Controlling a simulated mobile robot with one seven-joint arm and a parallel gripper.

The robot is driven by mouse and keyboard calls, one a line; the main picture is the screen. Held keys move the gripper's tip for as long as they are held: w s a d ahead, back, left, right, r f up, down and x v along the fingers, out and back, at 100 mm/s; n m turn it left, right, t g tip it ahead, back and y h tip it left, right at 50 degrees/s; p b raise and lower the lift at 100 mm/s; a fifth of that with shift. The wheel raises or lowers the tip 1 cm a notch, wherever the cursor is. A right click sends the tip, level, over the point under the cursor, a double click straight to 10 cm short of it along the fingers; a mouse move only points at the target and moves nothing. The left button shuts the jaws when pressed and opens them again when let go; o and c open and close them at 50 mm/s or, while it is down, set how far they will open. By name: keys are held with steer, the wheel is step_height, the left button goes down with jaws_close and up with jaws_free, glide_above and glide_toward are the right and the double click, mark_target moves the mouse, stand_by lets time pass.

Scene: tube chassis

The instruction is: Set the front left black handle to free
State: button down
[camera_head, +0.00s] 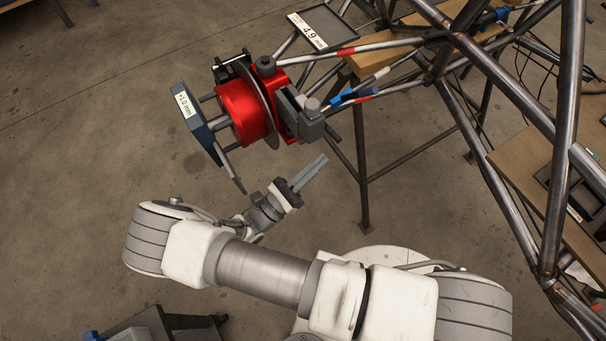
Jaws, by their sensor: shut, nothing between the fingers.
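A red hub (240,112) with a disc behind it is mounted at the end of the tube chassis arms. A black knob (265,64) sits on top of the red upright, and a black part (234,68) lies along the hub's upper left edge. I cannot tell which black part is the front left handle, or how it is set. My gripper (318,166) is shut and empty. It is in the air below and right of the hub, apart from it, with its fingers pointing up and right.
A blue-grey plate marked "+1.0 mm" (196,122) stands left of the hub, with a dark bar (230,170) below it. A display reading "4.9 mm" (307,30) is above. Chassis tubes (497,82) and a wooden board (398,51) fill the right. Concrete floor (90,130) at left is clear.

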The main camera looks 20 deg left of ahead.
steer(key=shift+w+d+r, duration=0.2)
steer(key=shift+w+r, duration=0.1)
steer(key=shift+r, duration=0.6)
steer(key=shift+w+d+r, duration=0.15)
steer(key=shift+w+r, duration=0.1)
steer(key=shift+r, duration=0.6)
steer(key=shift+w+d+r, duration=0.2)
steer(key=shift+w+r, duration=0.1)
steer(key=shift+r, duration=0.6)
steer(key=n+y+p, duration=0.1)
steer(key=r+n+p, duration=0.1)
steer(key=n, duration=0.1)
steer(key=r+n+t+y+p, duration=0.1)
steer(key=n+p, duration=0.1)
steer(key=shift+s+d+y, duration=0.2)
steer(key=shift+y, duration=0.1)
steer(key=shift+f, duration=0.15)
